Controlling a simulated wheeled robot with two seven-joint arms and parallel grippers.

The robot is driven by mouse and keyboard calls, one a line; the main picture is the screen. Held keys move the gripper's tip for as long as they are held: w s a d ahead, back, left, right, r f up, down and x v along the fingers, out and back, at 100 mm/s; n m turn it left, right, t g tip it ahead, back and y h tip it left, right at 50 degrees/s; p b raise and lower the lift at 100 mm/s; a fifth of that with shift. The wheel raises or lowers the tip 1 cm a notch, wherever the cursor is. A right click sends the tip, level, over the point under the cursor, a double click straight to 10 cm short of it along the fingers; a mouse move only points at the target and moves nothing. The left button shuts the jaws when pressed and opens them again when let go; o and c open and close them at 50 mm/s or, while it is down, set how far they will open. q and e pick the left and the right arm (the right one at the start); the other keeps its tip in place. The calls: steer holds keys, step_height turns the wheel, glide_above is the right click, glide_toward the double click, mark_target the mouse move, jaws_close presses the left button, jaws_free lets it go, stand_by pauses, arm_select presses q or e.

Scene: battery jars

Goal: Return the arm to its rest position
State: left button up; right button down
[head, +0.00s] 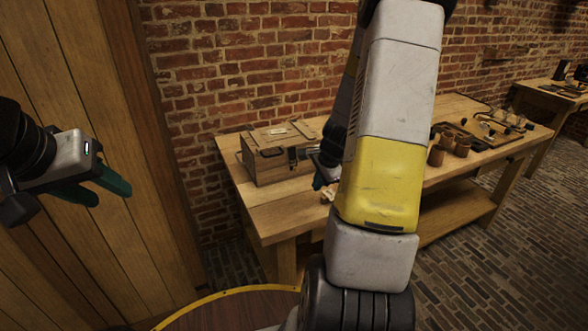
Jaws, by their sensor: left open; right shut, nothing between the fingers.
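My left gripper (106,189) is at the left, in front of the wooden plank wall, with its two green fingers apart and nothing between them. My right arm (385,130), white and yellow, rises large through the middle of the view. My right gripper (319,181) shows only in part behind that arm, over the workbench (262,215), just right of a wooden box. Its visible fingers are together and hold nothing; the rest of it is hidden by the arm.
The closed wooden box (278,160) with a metal latch stands on the bench against the brick wall (235,60). Several brown jars (436,156) and a tray of small parts (497,130) are at the bench's right. A second table (550,90) stands far right. The brick floor (530,240) is clear.

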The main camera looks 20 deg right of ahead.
steer(key=shift+s, duration=0.35)
steer(key=shift+r, duration=0.1)
